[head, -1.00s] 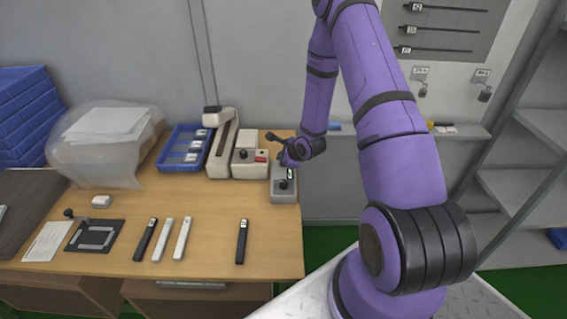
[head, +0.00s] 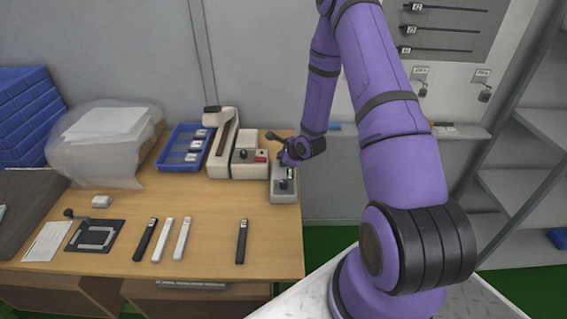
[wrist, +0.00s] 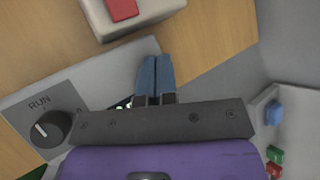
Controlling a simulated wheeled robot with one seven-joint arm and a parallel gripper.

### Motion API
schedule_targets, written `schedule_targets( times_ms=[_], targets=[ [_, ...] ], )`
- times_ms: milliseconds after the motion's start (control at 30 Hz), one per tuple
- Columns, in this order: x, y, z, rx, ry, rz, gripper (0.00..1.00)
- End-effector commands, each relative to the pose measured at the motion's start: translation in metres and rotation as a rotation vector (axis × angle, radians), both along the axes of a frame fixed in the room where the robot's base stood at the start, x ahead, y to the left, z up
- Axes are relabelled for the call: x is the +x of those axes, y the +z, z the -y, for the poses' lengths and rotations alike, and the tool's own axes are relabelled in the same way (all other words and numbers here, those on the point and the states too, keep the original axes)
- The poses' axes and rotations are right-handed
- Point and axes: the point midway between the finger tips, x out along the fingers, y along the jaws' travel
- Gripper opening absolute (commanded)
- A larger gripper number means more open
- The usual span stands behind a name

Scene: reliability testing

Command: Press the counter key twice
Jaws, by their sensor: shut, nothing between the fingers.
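A grey control box (head: 282,196) stands at the right edge of the table, with a black knob and a small display on top. In the wrist view, the same grey box (wrist: 70,85) shows its knob (wrist: 50,128) marked RUN. My gripper (wrist: 155,62) is shut and empty, its blue fingertips over the box's far end. No counter key is clearly visible; the fingers and gripper body hide part of the box. I cannot tell whether the fingertips touch it. In the head view, my wrist is above the box's back end.
A beige box (head: 243,170) with a red button (wrist: 122,8) stands just left of the grey box. A tall beige device (head: 222,150) and a blue tray (head: 171,158) are farther left. Several dark and white bars lie in front. A shelf rack stands right.

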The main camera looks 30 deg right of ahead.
Motion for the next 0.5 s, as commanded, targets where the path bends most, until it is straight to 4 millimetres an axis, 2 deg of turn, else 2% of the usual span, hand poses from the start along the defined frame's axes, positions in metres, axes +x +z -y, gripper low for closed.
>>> schedule_targets(
  times_ms=[200, 500],
  targets=[
    [-0.0003, 0.0095, 0.0005, 0.000, -0.001, 0.001, 0.00],
    [-0.0001, 0.0104, 0.0004, 0.000, -0.001, 0.001, 0.00]
  ],
)
